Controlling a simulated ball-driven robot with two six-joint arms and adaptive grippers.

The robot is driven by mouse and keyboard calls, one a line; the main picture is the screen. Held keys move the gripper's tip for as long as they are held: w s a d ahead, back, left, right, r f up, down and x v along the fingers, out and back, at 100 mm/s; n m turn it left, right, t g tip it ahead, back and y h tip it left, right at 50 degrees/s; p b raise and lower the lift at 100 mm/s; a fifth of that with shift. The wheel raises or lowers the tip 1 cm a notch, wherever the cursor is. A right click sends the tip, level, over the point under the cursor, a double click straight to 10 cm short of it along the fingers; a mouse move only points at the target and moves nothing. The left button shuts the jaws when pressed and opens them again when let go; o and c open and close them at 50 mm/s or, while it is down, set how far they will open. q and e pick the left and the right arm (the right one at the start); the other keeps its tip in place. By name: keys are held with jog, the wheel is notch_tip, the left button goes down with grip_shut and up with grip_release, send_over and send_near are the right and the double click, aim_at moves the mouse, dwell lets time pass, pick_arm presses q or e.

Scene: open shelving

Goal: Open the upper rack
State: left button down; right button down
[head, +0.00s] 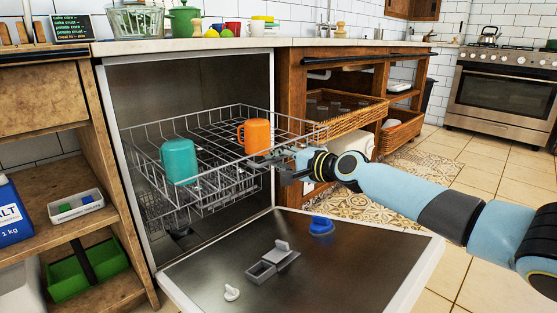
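The upper rack (200,137) is a grey wire basket in the open dishwasher, and its front part reaches out past the cavity opening. A teal mug (179,161) and an orange mug (256,136) stand in it. My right gripper (262,164) is at the rack's front right, by the wire rim and just below the orange mug in the head view. Its dark fingers overlap the wires, so I cannot tell whether they grip the rim or are open. A lower rack (160,215) shows partly behind the upper one. My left gripper is not in view.
The dishwasher door (330,262) lies folded down in front, with a blue cap (321,226) and a grey dispenser (272,262) on its inner face. Wooden shelving (85,170) stands close on the left. A wooden cabinet with a wicker basket (345,122) is on the right.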

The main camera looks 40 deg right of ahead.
jog(key=c, duration=1.4)
grip_release()
jog(key=shift+v, duration=3.75)
jog(key=shift+f, duration=0.1)
